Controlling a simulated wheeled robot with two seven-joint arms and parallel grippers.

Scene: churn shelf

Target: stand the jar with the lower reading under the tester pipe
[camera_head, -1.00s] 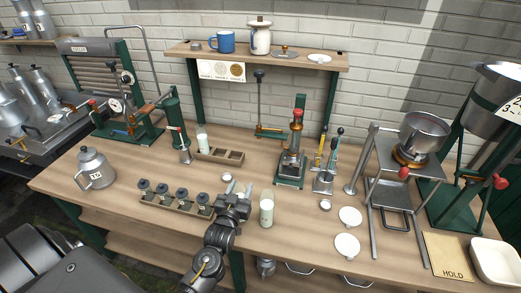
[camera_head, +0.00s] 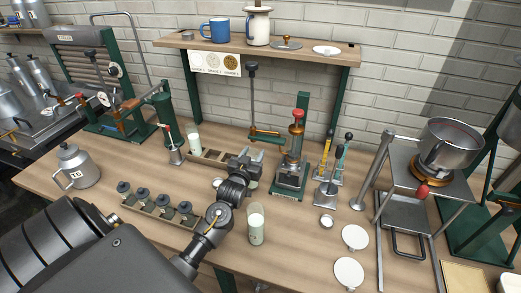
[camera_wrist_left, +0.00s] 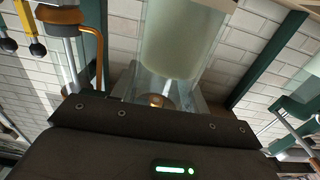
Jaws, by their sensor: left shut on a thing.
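In the left wrist view a clear glass jar with pale milky content (camera_wrist_left: 185,40) fills the middle, between the fingers of my left gripper (camera_wrist_left: 165,100). In the head view my left gripper (camera_head: 246,158) is over the middle of the bench and hides most of what it holds. A second jar of milk (camera_head: 256,226) stands upright on the bench beside my left wrist. Another (camera_head: 194,137) stands at the left end of the wooden rack (camera_head: 232,158). A green stand with a red knob (camera_head: 297,115) is right of my gripper. I cannot make out any readings. My right gripper is not in view.
A row of dark-topped weights in a tray (camera_head: 160,208) is at front left, beside a metal jug (camera_head: 75,167). Levers (camera_head: 328,165) stand right of the green stand. White discs (camera_head: 355,237) lie at front right. A shelf (camera_head: 270,48) spans the back.

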